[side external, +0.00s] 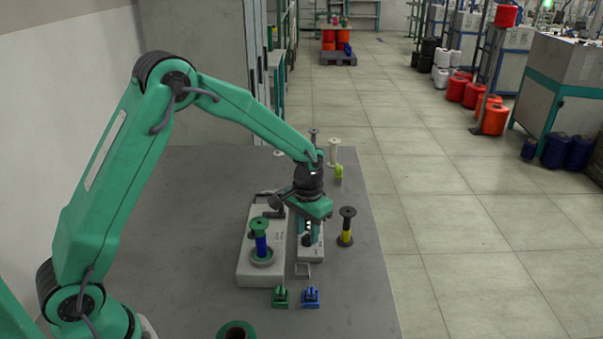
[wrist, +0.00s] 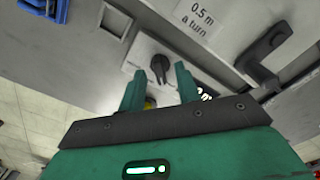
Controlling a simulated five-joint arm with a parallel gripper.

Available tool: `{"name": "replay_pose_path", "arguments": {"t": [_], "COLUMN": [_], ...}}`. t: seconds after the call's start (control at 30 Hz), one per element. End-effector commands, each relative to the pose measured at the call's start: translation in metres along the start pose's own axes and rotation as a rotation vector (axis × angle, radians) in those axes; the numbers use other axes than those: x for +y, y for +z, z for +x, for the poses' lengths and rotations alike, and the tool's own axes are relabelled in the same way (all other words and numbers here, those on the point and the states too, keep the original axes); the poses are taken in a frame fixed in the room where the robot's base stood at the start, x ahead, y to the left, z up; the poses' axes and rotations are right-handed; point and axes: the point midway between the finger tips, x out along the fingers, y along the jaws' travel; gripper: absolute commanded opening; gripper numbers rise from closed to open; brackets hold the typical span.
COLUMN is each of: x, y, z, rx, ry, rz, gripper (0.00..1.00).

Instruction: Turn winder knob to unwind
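The black winder knob (wrist: 160,67) stands on a pale round dial on a light panel (wrist: 140,52) in the wrist view. A label (wrist: 200,18) beside it reads "0.5 m a turn". My gripper (wrist: 157,70) is open, with its two green fingers apart on either side of the knob in the picture. I cannot tell whether the fingertips reach down around it. In the side view my gripper (side external: 311,238) points down over the small light unit beside the winder (side external: 250,270). A blue-wound bobbin with a green flange (side external: 261,243) stands on the winder.
A black and yellow bobbin (side external: 346,227) stands close right of my gripper. A green clip (side external: 280,296) and a blue clip (side external: 311,296) lie in front. A green spool (side external: 236,332) is at the near edge. A dark crank handle (wrist: 268,50) shows in the wrist view.

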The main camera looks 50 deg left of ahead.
Motion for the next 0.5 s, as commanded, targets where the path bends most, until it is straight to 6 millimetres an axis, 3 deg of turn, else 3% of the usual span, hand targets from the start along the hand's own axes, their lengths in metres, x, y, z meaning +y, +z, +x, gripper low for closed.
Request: {"name": "replay_pose_path", "arguments": {"t": [0.5], "x": [0.0], "y": [-0.001], "z": [-0.061], "rx": [0.005], "ry": [0.0], "rz": [-0.001], "gripper": [0.33]}}
